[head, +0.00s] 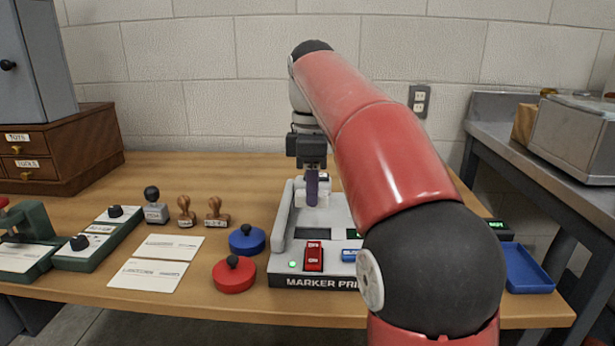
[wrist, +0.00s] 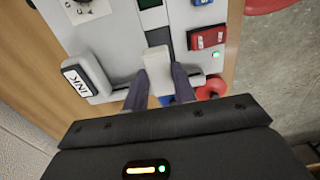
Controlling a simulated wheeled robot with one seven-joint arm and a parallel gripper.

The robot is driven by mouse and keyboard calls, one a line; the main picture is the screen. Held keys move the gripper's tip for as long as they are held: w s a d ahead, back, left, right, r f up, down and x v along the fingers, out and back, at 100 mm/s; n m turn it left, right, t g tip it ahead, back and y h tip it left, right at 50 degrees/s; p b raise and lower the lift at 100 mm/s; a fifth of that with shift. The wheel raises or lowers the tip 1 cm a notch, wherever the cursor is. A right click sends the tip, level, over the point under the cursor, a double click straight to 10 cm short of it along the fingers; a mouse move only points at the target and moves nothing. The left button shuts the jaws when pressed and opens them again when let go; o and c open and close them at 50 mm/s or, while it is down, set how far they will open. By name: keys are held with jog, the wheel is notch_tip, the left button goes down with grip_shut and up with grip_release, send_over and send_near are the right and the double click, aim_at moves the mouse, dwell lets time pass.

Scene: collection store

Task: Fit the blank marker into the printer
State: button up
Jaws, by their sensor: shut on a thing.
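The marker printer (head: 285,255) stands on the wooden table, partly hidden behind my red arm. Its front reads "MARKER PRI" before my arm covers the rest. It has a red switch (head: 314,257), a blue button (head: 349,255) and a lit green lamp. My gripper (head: 312,190) points down over the back part of the printer. In the wrist view, its fingers (wrist: 168,88) are shut on the white blank marker (wrist: 157,62). The marker lies in line with a dark strip (wrist: 152,43) on the printer's top. I cannot tell whether it touches the printer.
Left of the printer are a blue round-knobbed pad (head: 247,240), a red one (head: 234,275), several stamps (head: 186,212) and white cards (head: 148,275). A wooden drawer cabinet (head: 62,150) stands at the far left. A blue tray (head: 527,270) is at the right.

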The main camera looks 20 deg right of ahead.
aim_at(313, 235)
jog(key=shift+s+f, duration=0.15)
jog(key=shift+f, duration=0.85)
notch_tip(313, 235, down, 2)
jog(key=b, duration=0.3)
jog(key=shift+f, duration=0.25)
jog(key=shift+f+b, duration=0.3)
jog(key=shift+f, duration=0.3)
jog(key=shift+f, duration=0.5)
jog(key=o, duration=1.1)
jog(key=shift+c, duration=0.2)
notch_tip(313, 235, up, 8)
jog(key=p, duration=0.2)
jog(key=shift+f+p, duration=0.1)
jog(key=shift+p, duration=0.25)
